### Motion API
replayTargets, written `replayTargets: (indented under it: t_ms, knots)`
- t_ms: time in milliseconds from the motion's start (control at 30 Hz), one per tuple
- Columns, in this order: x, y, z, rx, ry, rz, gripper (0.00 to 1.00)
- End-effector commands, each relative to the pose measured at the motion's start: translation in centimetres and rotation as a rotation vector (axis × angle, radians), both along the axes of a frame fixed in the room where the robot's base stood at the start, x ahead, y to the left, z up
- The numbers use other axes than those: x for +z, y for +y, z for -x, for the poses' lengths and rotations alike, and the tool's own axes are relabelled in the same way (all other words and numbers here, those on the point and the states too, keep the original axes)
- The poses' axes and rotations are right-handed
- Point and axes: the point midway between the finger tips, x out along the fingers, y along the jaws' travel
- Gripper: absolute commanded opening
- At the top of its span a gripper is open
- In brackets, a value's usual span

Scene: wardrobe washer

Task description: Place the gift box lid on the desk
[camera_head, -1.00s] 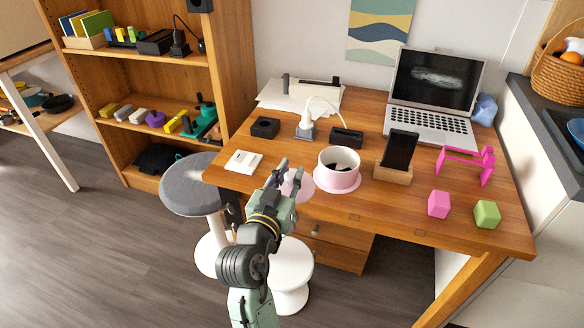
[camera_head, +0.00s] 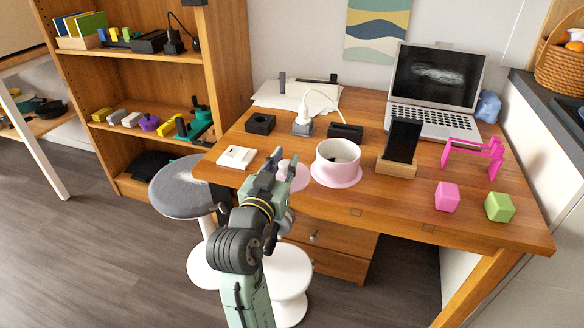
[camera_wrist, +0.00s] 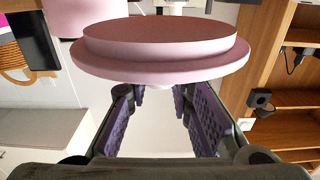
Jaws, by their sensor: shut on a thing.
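The gift box lid (camera_head: 294,176) is a round pink disc at the desk's (camera_head: 400,208) front edge in the head view, partly hidden behind my gripper (camera_head: 284,164). In the wrist view the stepped pink lid (camera_wrist: 165,52) fills the upper middle, just beyond my fingers (camera_wrist: 168,112). My gripper is shut on it; the exact grip point is hard to see. Whether the lid touches the desktop cannot be told. The round pink gift box (camera_head: 337,166) stands open on the desk to the right of the lid, with dark contents inside.
A white switch-like block (camera_head: 237,157) lies left of my gripper. A phone on a wooden stand (camera_head: 398,158), a laptop (camera_head: 435,90), a pink frame (camera_head: 470,155) and pink and green blocks (camera_head: 447,197) occupy the right. Bare desktop lies along the front. Stools (camera_head: 185,187) stand below.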

Motion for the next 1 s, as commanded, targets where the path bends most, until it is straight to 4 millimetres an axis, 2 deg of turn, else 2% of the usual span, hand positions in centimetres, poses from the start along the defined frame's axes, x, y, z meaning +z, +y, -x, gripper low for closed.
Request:
replayTargets:
  t_ms: [33, 200, 400, 567, 800, 1000]
  knots:
    - [0.5, -0.4, -1.5, -0.004, 0.004, 0.001, 0.00]
    - [0.1, -1.1, -5.7, -0.003, 0.004, 0.001, 0.00]
    - [-0.3, -1.6, -8.5, -0.001, 0.002, -0.001, 0.00]
    - [-1.1, -1.6, -8.9, -0.001, 0.004, 0.000, 0.00]
    - [-4.0, -1.6, -8.8, -0.001, 0.004, 0.000, 0.00]
    - [-4.0, -1.6, -8.8, 0.000, 0.001, -0.001, 0.00]
